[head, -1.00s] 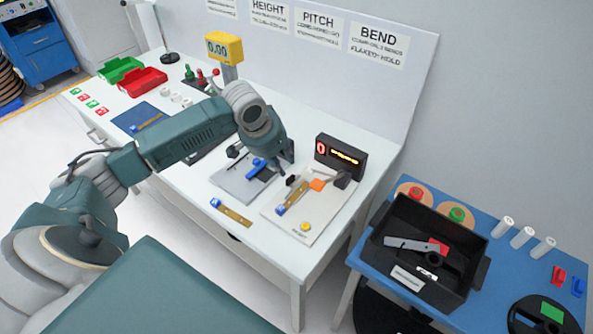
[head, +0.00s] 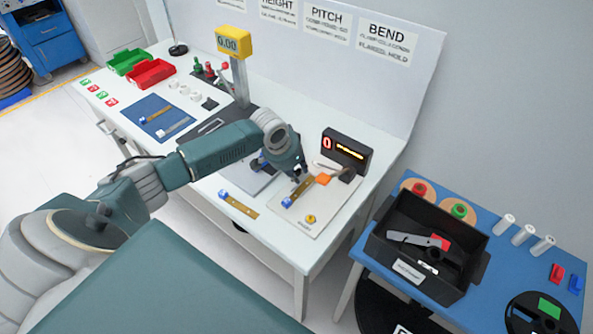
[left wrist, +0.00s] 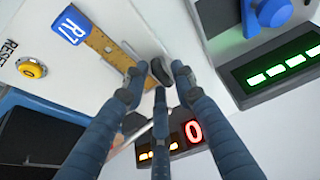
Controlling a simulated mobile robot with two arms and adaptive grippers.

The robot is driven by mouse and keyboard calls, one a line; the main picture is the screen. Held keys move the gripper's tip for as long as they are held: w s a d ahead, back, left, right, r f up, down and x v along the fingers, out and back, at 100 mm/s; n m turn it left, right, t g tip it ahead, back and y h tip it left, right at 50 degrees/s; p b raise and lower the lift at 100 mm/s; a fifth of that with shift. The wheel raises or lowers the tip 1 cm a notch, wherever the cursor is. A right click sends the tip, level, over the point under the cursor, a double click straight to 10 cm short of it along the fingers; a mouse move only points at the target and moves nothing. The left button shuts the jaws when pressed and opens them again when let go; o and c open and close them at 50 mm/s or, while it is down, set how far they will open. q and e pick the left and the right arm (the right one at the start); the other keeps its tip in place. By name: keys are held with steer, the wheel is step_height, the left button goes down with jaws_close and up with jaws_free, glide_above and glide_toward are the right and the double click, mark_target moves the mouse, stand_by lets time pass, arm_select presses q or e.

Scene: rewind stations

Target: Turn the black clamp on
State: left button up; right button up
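The black clamp, seen as a dark rounded pad (left wrist: 160,72), shows in the left wrist view near the end of a brass strip (left wrist: 108,48) with a blue R7 tag. My left gripper (left wrist: 158,80) has its fingers spread around the pad; I cannot tell whether they touch it. In the head view my left gripper (head: 298,177) is low over the white bend plate (head: 318,222), at the far end of the strip (head: 300,188), and hides the clamp. My right gripper is in neither current view.
A yellow reset button (head: 311,219) is at the plate's front. Another strip (head: 239,206) lies left. A black bin (head: 398,261) stands on the blue table at right.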

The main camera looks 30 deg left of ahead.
arm_select(q)
jaws_close()
arm_select(e)
steer(key=shift+s+a, duration=0.15)
steer(key=shift+s, duration=0.4)
